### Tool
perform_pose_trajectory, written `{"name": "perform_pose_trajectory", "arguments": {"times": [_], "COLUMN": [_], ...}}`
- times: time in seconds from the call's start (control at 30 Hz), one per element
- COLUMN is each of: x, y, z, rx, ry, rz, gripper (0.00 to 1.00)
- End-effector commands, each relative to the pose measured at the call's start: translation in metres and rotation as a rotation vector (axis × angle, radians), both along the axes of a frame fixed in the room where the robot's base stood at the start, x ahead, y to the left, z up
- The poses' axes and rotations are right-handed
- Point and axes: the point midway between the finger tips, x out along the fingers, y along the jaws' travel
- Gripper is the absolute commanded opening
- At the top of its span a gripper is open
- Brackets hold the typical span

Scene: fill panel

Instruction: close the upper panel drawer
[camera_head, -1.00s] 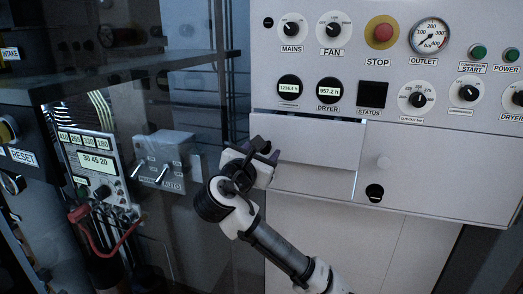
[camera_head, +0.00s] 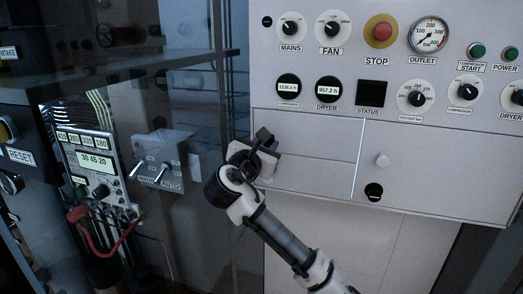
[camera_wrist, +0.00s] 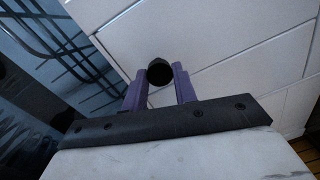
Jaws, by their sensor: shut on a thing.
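The upper panel drawer (camera_head: 315,138) is the upper of two pale fronts at the lower left of the grey panel. Its front looks flush with the panel face around it, with thin seams. My gripper (camera_head: 266,146) is at the left end of this drawer and covers part of it. In the wrist view, the purple fingers of my gripper (camera_wrist: 160,84) stand on both sides of a round black knob (camera_wrist: 159,69) and are shut on it. The pale panel face lies close behind the knob.
Below is the lower drawer front (camera_head: 310,180). Dials and a red stop button (camera_head: 381,31) sit above. A lever box (camera_head: 165,157) stands left.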

Motion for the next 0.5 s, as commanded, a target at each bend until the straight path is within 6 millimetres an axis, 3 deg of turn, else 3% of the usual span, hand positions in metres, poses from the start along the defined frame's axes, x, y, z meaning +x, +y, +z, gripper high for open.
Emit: {"name": "perform_pose_trajectory", "arguments": {"times": [0.33,0.37,0.5], "x": [0.0056,0.0057,0.0054], "y": [-0.0024,-0.0025,-0.0022], "z": [0.0019,0.002,0.0012], "rx": [-0.001,-0.001,0.0], "ry": [-0.004,-0.004,-0.003], "rz": [0.0,0.001,0.0], "gripper": [0.0,0.32,0.5]}}
